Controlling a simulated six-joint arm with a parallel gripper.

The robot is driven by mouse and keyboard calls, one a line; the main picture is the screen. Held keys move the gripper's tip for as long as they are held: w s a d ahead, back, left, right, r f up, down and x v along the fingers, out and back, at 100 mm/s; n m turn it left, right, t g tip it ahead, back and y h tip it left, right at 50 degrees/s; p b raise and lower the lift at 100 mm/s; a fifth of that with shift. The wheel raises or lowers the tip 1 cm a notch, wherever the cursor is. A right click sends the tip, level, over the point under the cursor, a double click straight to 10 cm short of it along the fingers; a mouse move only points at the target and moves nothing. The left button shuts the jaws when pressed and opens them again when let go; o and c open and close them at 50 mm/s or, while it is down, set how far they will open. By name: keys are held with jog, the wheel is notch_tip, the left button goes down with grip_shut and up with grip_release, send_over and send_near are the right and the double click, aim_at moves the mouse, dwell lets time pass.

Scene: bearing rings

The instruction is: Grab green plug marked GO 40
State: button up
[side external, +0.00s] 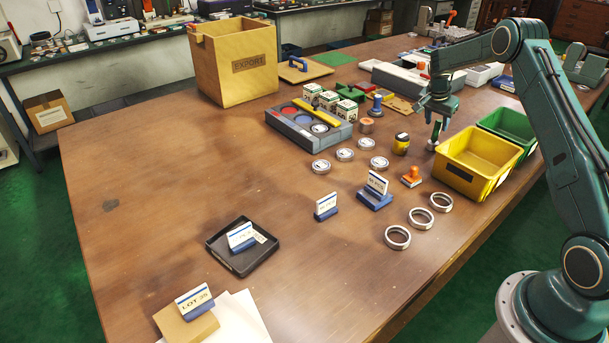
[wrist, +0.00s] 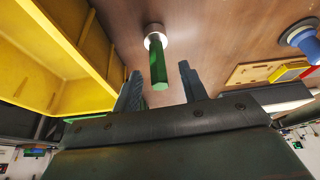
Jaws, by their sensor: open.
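The green plug (wrist: 158,62) shows in the wrist view as a hexagonal green handle with a silver round end against the wooden table. No GO 40 marking can be read. My gripper (wrist: 160,82) is open, with one dark finger on each side of the green handle and visible gaps between. In the side external view my gripper (side external: 436,121) points down just left of the yellow bin. The plug's silver end (side external: 432,145) shows below the fingers; most of its green part is hidden there.
The yellow bin (side external: 447,172) stands close on the right, with the green bin (side external: 527,140) behind it. Several metal rings (side external: 420,218) lie toward the front.

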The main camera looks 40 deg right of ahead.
aim_at(437, 127)
jog(key=shift+f, duration=0.15)
jog(key=x, duration=0.3)
jog(key=shift+s+a+f, duration=0.1)
jog(key=shift+s+f, duration=0.05)
jog(key=shift+s, duration=0.05)
jog(key=shift+x, duration=0.95)
grip_shut()
jog(key=shift+w, duration=0.1)
